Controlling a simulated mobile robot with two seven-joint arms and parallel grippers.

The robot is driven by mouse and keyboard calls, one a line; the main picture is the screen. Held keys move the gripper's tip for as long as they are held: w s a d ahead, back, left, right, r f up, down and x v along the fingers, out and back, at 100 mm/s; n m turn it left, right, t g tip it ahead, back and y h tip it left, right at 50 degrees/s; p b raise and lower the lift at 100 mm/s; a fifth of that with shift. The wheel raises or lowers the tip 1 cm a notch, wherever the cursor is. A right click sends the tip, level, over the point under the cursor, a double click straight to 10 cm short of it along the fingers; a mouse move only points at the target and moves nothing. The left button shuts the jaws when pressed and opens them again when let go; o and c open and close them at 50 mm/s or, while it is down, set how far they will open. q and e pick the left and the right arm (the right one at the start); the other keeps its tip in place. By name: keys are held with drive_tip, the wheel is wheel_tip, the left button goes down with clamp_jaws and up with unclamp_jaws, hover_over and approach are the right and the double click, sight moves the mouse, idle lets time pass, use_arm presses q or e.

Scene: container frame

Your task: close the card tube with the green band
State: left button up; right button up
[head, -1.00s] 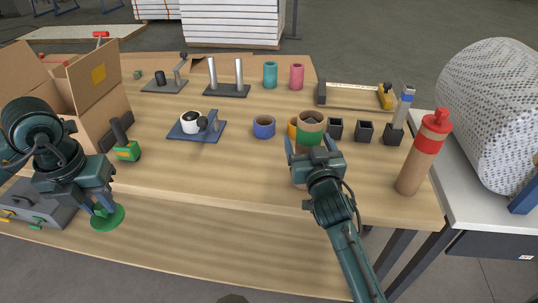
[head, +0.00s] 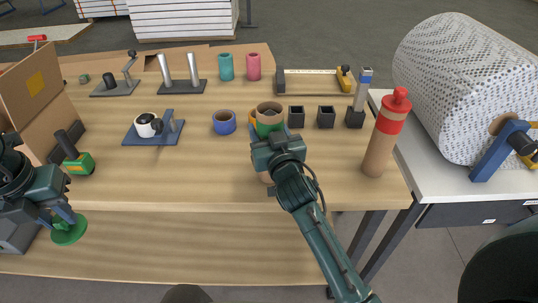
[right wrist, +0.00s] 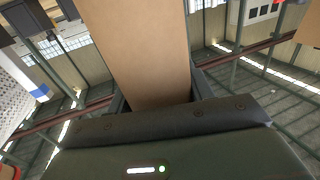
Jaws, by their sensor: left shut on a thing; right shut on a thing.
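The card tube with the green band (head: 269,108) stands upright on the table, its top open. My right gripper (head: 272,140) is shut on it from the front, just below the band, and hides much of its middle. In the right wrist view the tube's brown wall (right wrist: 148,50) fills the space between the fingers. My left gripper (head: 58,217) is shut on a green round cap (head: 69,229) at the lower left. It holds the cap in front of the table's near edge, well away from the tube.
A red-capped card tube (head: 386,135) stands to the right. Black square holders (head: 326,116), an orange ring partly hidden behind the tube, and a blue ring (head: 224,122) are close by. A tape dispenser (head: 152,128) and open box (head: 45,100) are left. The table's front middle is clear.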

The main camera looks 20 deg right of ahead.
drive_tip(key=c, duration=0.7)
drive_tip(key=shift+r, duration=0.1)
use_arm(q)
drive_tip(key=shift+r+p, duration=0.45)
use_arm(e)
wheel_tip(320, 180, up, 10)
drive_tip(key=shift+f, duration=0.1)
